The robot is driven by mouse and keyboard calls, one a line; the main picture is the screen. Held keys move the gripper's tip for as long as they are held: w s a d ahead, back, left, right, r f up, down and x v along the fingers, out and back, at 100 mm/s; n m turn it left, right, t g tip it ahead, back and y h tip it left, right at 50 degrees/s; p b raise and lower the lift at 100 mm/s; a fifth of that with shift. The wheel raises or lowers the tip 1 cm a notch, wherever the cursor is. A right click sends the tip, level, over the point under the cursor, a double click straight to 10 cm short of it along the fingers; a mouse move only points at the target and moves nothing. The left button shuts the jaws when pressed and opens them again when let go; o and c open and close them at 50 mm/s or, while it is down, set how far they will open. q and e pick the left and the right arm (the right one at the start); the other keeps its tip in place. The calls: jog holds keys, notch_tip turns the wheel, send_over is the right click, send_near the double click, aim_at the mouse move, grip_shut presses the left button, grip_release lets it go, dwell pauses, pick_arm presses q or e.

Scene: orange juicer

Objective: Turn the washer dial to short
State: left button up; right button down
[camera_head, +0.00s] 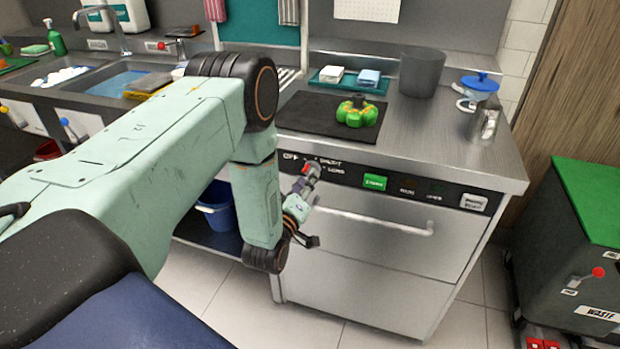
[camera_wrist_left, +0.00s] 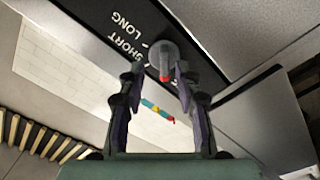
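The washer (camera_head: 385,232) is a steel front-door machine under the counter. A dark control panel (camera_head: 405,187) runs along its top edge. The grey round dial (camera_wrist_left: 160,50) has a red mark, which points toward the gripper's palm in the left wrist view. SHORT and LONG labels lie left of it there. In the head view the dial (camera_head: 310,170) sits at the panel's left end, beside the printed labels. My left gripper (camera_head: 303,196) is at the dial; in the left wrist view its fingers (camera_wrist_left: 159,74) stand apart on either side of it. Contact is unclear. My right gripper is out of view.
A green button (camera_head: 374,182) is on the panel, right of the dial. The door handle (camera_head: 375,222) sticks out below. A green squeezer-like object (camera_head: 357,112) and a grey pot (camera_head: 421,72) stand on the counter. A waste bin (camera_head: 585,245) stands at right.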

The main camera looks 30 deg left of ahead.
pick_arm(q)
jog(key=shift+w+a+f, duration=0.2)
jog(key=shift+w+a, duration=0.2)
jog(key=shift+w, duration=0.25)
jog(key=shift+w+a+f, duration=0.15)
jog(key=shift+w+a, duration=0.2)
jog(key=shift+w, duration=0.3)
jog(key=shift+s+d+r, duration=0.1)
jog(key=shift+d+r, duration=0.15)
jog(key=shift+d, duration=0.1)
jog(key=shift+c, duration=0.4)
jog(key=shift+a+f, duration=0.2)
jog(key=shift+a, duration=0.05)
jog(key=c, duration=0.5)
jog(key=shift+d, duration=0.2)
grip_shut()
jog(key=shift+a, duration=0.1)
